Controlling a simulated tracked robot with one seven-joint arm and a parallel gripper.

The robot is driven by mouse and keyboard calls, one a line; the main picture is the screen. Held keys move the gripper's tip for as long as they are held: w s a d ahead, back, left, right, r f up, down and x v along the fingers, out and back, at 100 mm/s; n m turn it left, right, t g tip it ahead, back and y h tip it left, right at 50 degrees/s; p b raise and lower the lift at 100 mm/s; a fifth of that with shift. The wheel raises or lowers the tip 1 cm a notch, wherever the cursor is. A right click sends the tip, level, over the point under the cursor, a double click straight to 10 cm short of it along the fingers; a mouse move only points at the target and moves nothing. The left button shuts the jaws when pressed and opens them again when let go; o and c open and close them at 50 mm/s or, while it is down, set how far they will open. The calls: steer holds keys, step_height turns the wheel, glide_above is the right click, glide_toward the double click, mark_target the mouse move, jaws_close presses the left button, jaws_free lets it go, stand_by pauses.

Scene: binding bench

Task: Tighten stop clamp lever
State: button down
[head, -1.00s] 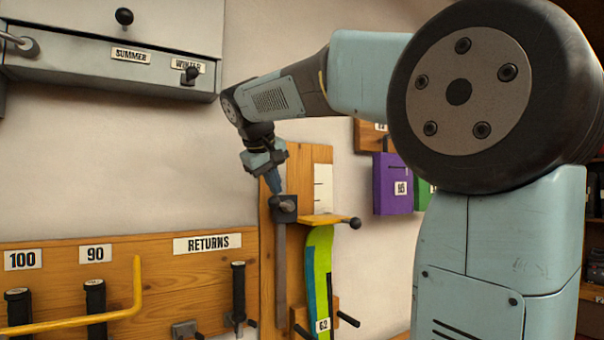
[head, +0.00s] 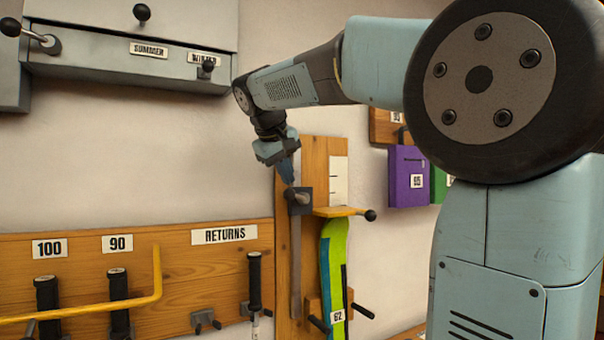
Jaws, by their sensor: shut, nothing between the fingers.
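The stop clamp (head: 294,209) is a dark block on a grey vertical rail (head: 295,262) on the wooden upright. A short, rounded grey lever (head: 303,198) shows on its front. A yellow stop plate (head: 338,212) sits to its right, with a black ball-ended handle (head: 370,215) at its right end. My gripper (head: 289,181) points down with its blue fingers shut and empty, the tips at the upper left of the clamp block. I cannot tell whether they touch the block or the lever.
A green board (head: 336,260) stands under the stop plate, above a wooden rest with black pegs. A yellow bar (head: 158,272) juts across the lower left. A purple box (head: 408,177) hangs at the right. A grey drawer unit (head: 130,62) hangs above left.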

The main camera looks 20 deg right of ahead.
steer(key=v, duration=1.2)
steer(key=shift+r, duration=0.45)
steer(key=shift+d+f, duration=0.1)
steer(key=shift+d, duration=0.05)
steer(key=s+d+f+y, duration=0.1)
steer(key=s+f, duration=0.5)
steer(key=f, duration=0.6)
steer(key=s+d+f+m+y, duration=0.1)
steer(key=s+f+y, duration=0.1)
steer(key=s+f, duration=0.5)
steer(key=s+d+f+m+y, duration=0.1)
steer(key=s+f, duration=0.5)
steer(key=f, duration=1.2)
steer(key=shift+s+y, duration=0.4)
steer(key=shift+y, duration=0.3)
steer(key=shift+f, duration=0.1)
